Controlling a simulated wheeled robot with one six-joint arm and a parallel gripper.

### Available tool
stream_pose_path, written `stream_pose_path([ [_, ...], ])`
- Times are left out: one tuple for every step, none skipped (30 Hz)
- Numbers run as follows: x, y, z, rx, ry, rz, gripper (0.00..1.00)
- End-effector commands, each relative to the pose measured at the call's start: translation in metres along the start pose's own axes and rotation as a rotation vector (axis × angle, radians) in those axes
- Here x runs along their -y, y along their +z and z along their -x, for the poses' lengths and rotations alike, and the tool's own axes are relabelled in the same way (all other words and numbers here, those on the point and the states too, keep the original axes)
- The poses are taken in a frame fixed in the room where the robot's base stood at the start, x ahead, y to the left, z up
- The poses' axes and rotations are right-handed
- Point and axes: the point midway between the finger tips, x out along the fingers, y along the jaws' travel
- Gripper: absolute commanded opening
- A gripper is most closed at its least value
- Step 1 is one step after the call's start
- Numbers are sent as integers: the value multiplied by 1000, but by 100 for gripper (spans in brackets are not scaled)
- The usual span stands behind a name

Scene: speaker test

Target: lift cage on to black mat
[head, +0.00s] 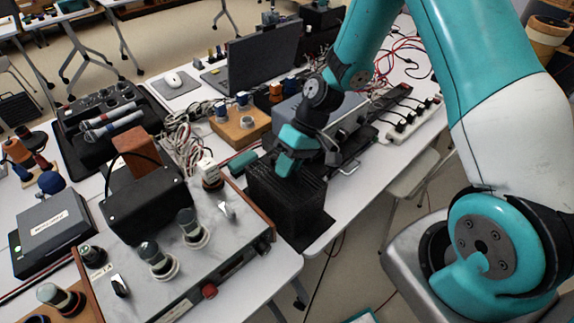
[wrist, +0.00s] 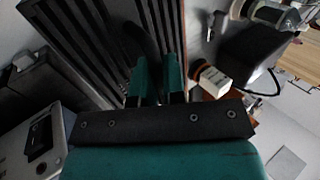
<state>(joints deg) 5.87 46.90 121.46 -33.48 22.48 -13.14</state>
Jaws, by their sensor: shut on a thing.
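The cage (head: 285,205) is a black box with fine slatted sides, upright near the table's front edge, right of the grey control panel. In the wrist view its black slats (wrist: 75,45) fill the upper left. My gripper (head: 284,168) is at the top of the cage, its teal fingers (wrist: 157,72) shut on it. A flat black patch (head: 319,232), which looks like the black mat, shows at the cage's lower right. The cage hides most of it. I cannot tell whether the cage's bottom touches it.
The control panel (head: 225,245) with knobs and a black box (head: 147,203) stand close on the left. A wooden block with knobs (head: 240,128), a laptop (head: 262,55) and cables lie behind. A power strip (head: 413,119) is at the right. The table's front edge is very near the cage.

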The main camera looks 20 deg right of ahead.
Motion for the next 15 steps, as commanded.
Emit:
stream_pose_path([
  [0,0,0,0,0,0,0],
  [0,0,0,0,0,0,0],
  [0,0,-1,0,0,0,0],
  [-1,0,-1,0,0,0,0],
  [-1,0,-2,0,0,1,0],
  [-1,0,-2,0,0,1,0],
  [-1,0,-2,0,0,1,0],
  [-2,0,-3,0,0,1,0],
  [-2,0,-3,-1,0,1,0],
  [-2,0,-3,0,0,1,0],
  [-2,0,-4,-1,0,1,0],
  [-3,0,-4,-1,0,1,0],
  [-3,0,-4,-1,0,1,0],
  [-3,0,-4,-1,0,1,0],
  [-3,0,-5,-1,0,1,0],
])
